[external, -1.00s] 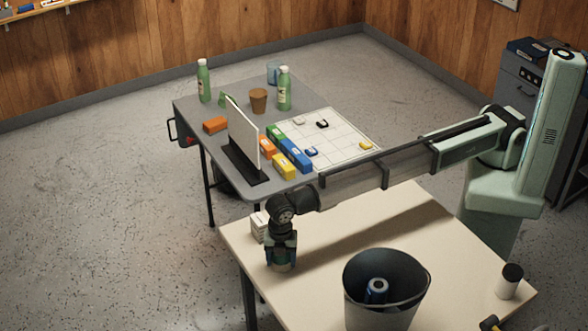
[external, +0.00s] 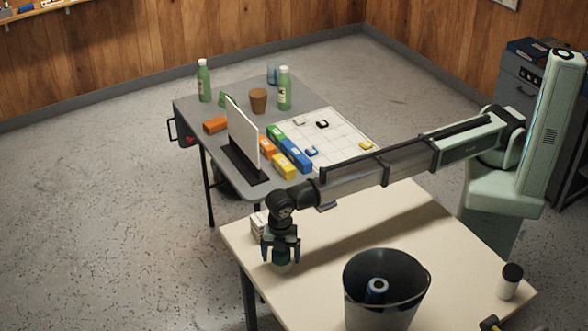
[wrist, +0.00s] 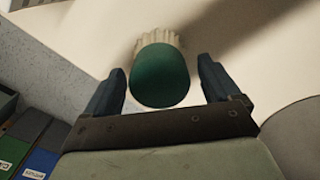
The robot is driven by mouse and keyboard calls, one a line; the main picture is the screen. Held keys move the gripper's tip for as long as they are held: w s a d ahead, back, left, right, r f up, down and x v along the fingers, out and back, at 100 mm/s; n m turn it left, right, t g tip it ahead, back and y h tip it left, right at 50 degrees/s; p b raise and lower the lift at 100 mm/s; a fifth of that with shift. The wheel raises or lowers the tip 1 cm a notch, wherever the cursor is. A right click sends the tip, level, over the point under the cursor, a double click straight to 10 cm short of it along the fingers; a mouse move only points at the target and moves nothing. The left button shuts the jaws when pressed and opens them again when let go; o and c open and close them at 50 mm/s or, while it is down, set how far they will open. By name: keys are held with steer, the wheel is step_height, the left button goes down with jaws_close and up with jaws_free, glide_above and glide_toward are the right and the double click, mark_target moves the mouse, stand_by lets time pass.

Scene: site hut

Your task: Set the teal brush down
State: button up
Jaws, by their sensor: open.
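The teal brush (external: 281,259) stands on the near cream table (external: 345,237), at its left end. In the wrist view the brush (wrist: 160,78) shows a rounded dark teal body with pale bristles (wrist: 158,42) beyond it. My gripper (external: 282,261) is open and pointing down, with one finger on each side of the brush. In the wrist view my gripper (wrist: 162,75) shows gaps between the brush and both fingers. Part of the brush is hidden by the gripper in the external view.
A white jar with a black lid (external: 509,283) is at the right. The grey table (external: 230,173) with blocks lies behind.

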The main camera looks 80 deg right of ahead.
step_height(320, 180, up, 10)
steer(key=shift+r, duration=0.1)
stand_by(0.7)
